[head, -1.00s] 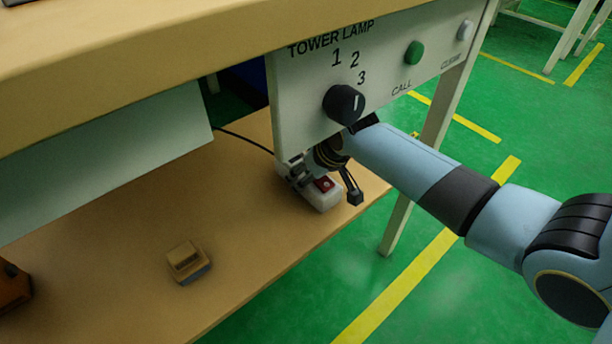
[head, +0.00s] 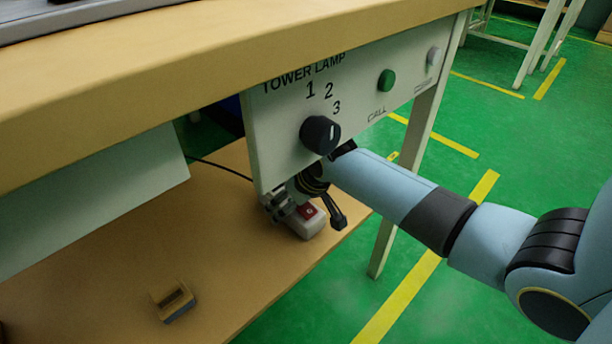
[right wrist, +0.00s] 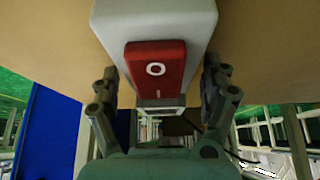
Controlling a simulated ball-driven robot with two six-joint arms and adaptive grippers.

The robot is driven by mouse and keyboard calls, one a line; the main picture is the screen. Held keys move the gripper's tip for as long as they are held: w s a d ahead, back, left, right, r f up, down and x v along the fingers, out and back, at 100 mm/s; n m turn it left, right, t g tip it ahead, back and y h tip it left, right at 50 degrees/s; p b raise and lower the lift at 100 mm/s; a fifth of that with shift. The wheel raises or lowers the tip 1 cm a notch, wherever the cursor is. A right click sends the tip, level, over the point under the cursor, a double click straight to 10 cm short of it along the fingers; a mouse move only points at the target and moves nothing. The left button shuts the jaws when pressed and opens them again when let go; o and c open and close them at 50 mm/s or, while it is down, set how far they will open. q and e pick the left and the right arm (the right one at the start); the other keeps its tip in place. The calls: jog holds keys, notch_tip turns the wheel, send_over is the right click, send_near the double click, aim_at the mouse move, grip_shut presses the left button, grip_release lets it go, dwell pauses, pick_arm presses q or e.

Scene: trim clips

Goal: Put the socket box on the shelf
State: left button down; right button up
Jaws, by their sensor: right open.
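The socket box (head: 308,228) is a white box with a red rocker switch. It appears to rest on the lower wooden shelf (head: 230,270), near its front edge and below the tower lamp panel. My right gripper (head: 300,207) is at the box, under the panel. In the right wrist view the box (right wrist: 155,20) and its red switch lie between the two fingers of the open gripper (right wrist: 158,88). Gaps show beside the box, and I cannot tell whether either finger touches it. My left gripper is not in view.
The tower lamp panel (head: 350,105) with its black knob (head: 320,135) hangs just above my right gripper. The tabletop (head: 200,60) overhangs the shelf. A small tan and grey block (head: 173,301) lies on the shelf to the left. A dark cable (head: 220,167) runs behind the panel.

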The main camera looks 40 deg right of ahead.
aim_at(306, 207)
jog(key=shift+s+r+p, duration=0.2)
jog(key=shift+r+p, duration=0.3)
jog(key=shift+r, duration=0.15)
jog(key=s, duration=0.2)
jog(key=s+p, duration=0.1)
jog(key=s, duration=0.1)
jog(key=shift+d, duration=0.2)
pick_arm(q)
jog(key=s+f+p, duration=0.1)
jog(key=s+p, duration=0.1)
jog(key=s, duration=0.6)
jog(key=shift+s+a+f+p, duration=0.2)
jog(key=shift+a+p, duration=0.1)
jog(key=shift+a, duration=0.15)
pick_arm(e)
jog(key=s, duration=0.8)
jog(key=shift+d+f, duration=0.15)
jog(key=shift+d, duration=0.15)
